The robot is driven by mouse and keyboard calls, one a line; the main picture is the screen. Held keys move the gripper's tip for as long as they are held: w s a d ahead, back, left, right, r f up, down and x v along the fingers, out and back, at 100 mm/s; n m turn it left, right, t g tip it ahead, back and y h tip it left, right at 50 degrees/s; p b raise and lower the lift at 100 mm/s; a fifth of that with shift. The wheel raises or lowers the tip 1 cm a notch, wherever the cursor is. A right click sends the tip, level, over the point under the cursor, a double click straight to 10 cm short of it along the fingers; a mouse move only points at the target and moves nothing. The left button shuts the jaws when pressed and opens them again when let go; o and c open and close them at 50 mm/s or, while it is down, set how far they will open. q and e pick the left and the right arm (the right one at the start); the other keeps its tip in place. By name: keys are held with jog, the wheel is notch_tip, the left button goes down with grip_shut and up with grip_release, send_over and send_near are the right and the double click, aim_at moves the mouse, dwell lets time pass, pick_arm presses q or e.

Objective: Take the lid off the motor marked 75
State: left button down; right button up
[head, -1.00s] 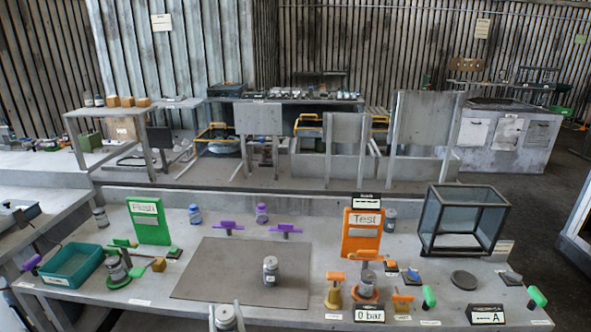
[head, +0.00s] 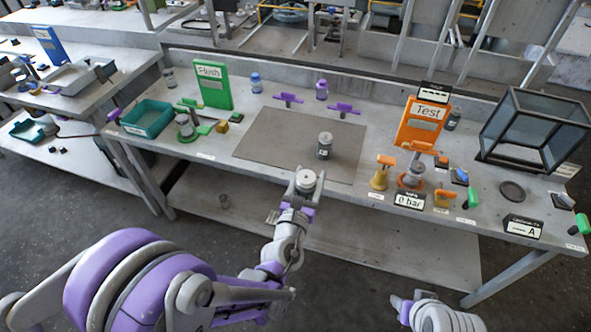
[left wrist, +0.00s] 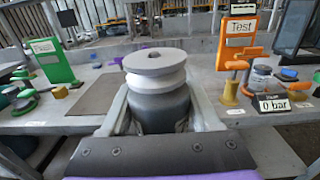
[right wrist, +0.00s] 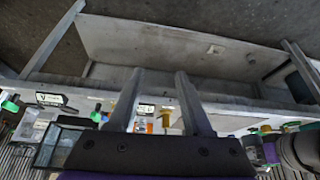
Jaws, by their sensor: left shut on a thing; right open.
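My left gripper (head: 307,186) is shut on a grey cylindrical motor with a pale round lid (head: 307,176), held upright in front of the table's edge. In the left wrist view this motor (left wrist: 165,108) stands between the fingers, its lid (left wrist: 153,64) on top; no marking shows on it. Another lidded motor (head: 324,151) stands upright on the dark mat (head: 262,140); its small label is too small to read. My right gripper (right wrist: 160,75) is open and empty in the right wrist view, low and away from the motors.
The orange Test stand (head: 420,125) with a small motor-like part and levers is right of the mat. A glass case (head: 535,130) stands at far right. The green Flush board (head: 212,85) and teal tray (head: 147,118) are at left. Much of the mat is bare.

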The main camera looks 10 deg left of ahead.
jog(key=shift+o, duration=2.3)
jog(key=shift+w+a+r, duration=0.1)
jog(key=shift+w+a, duration=0.1)
jog(key=shift+a, duration=0.1)
jog(key=shift+o, duration=0.5)
jog(key=w+a+r+n+t+y, duration=0.1)
jog(key=w+a+r+n+y, duration=0.4)
jog(key=a, duration=0.5)
jog(key=shift+w+r+n+y, duration=0.4)
jog(key=shift+w+r+y, duration=0.15)
jog(key=shift+r, duration=0.15)
jog(key=n+t+y, duration=0.2)
jog(key=n+y, duration=0.2)
send_near(309, 179)
jog(key=s+d, duration=0.2)
jog(key=d, duration=0.1)
jog(key=shift+y, duration=0.25)
jog(key=x, duration=0.7)
jog(key=r+x, duration=0.1)
jog(key=x, duration=0.3)
jog(key=shift+w+a+f, duration=0.15)
jog(key=shift+w+a, duration=0.15)
jog(key=shift+a, duration=0.1)
grip_shut()
